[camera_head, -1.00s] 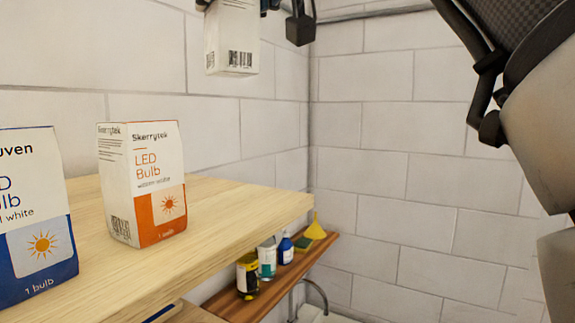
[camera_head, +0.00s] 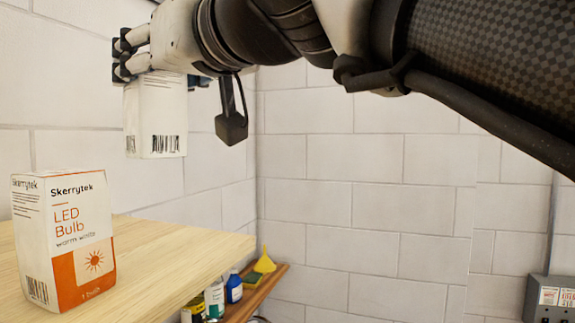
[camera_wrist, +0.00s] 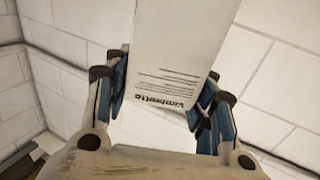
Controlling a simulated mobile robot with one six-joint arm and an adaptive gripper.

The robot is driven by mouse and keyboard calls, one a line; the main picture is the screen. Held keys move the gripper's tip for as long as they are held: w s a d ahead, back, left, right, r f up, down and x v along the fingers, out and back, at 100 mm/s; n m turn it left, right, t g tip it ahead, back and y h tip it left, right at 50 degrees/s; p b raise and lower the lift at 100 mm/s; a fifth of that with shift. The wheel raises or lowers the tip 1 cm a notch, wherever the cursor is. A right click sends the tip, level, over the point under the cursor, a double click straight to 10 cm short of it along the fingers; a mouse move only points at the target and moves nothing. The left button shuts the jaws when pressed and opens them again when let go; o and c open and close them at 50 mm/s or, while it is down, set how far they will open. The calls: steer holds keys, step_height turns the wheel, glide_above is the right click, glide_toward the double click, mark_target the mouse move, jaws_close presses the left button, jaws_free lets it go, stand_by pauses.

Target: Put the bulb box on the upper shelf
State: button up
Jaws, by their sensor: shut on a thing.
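My gripper (camera_head: 131,56) is shut on a white box (camera_head: 155,122) at the upper left of the head view. The box hangs in the air, with a barcode near its bottom edge. In the wrist view the box (camera_wrist: 183,45) stands between the two blue-padded fingers and shows the word "vimbretta"; its far end is cut off by the frame. A pale wooden shelf (camera_head: 160,250) lies below, at the lower left. The held box appears above the shelf's far edge, apart from it. An orange and white Skerrytek LED bulb box (camera_head: 68,238) stands upright on the shelf.
A darker, lower shelf (camera_head: 262,293) by the wall holds a blue bottle (camera_head: 234,288), other containers and a yellow funnel (camera_head: 265,262). A grey box (camera_head: 548,300) is at the lower right. The pale shelf is bare right of the Skerrytek box.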

mark_target(166, 137)
step_height(166, 137, down, 9)
steer(key=shift+r+b, duration=0.2)
steer(key=shift+b, duration=0.4)
steer(key=shift+f+b, duration=0.6)
steer(key=shift+f, duration=1.2)
steer(key=shift+f+b, duration=0.2)
steer(key=shift+b, duration=0.15)
steer(key=o, duration=1.1)
steer(key=shift+o, duration=0.2)
steer(key=shift+r, duration=0.15)
